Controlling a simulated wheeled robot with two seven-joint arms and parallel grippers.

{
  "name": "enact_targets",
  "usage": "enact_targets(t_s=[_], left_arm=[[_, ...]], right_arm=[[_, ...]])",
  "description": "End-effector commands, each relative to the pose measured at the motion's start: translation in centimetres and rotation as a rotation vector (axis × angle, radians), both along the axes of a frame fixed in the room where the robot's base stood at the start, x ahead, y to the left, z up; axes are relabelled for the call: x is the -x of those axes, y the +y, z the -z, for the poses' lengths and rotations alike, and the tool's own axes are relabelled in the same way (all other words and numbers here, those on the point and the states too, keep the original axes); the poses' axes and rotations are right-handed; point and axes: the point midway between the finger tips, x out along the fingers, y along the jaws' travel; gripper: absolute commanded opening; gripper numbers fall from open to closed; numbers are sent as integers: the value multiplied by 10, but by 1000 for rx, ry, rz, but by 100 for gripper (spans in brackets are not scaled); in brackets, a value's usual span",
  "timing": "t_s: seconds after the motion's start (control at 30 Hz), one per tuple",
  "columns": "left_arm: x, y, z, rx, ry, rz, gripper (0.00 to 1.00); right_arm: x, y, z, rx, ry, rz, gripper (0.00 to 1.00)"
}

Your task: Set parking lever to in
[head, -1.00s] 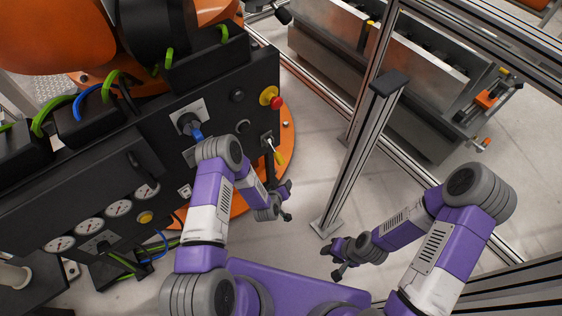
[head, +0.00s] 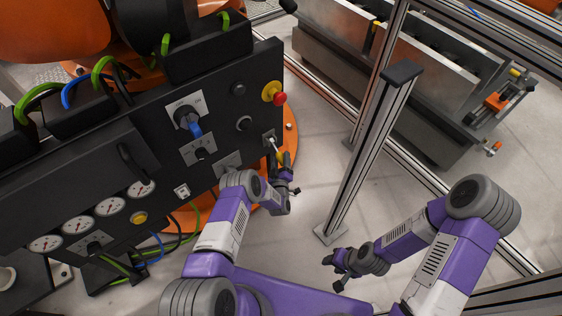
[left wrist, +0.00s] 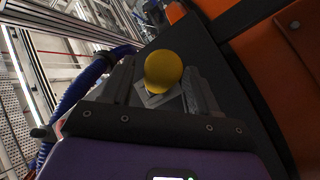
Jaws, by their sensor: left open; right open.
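The parking lever (head: 274,146) sticks out from a small plate on the right part of the black drive unit panel. It has a thin metal stem and a yellow knob (head: 280,156). My left gripper (head: 287,166) is at the lever's knob, with its fingers close around it. In the left wrist view the round yellow knob (left wrist: 163,70) lies between the two open fingers (left wrist: 160,92). I cannot tell whether a finger touches it. My right gripper (head: 340,271) is open and empty, low over the floor, away from the panel.
A red and yellow emergency button (head: 279,99), black knobs (head: 243,123) and a blue-handled rotary switch (head: 192,128) are on the panel. Gauges (head: 109,208) are at lower left. A metal post (head: 365,160) stands to the right, with clear floor between it and the panel.

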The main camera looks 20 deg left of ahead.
Motion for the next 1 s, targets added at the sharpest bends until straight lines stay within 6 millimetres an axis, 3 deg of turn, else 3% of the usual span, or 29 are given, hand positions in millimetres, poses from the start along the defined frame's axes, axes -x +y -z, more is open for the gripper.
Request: enact_targets(t_s=[0.37,0.73,1.0], left_arm=[[-7,1,-1,0,1,1,58],[-7,1,-1,0,1,1,2],[-6,2,-1,5,5,-1,0]], right_arm=[[0,0,3,0,0,0,43],[0,0,3,0,0,0,43],[0,0,1,0,0,0,43]])
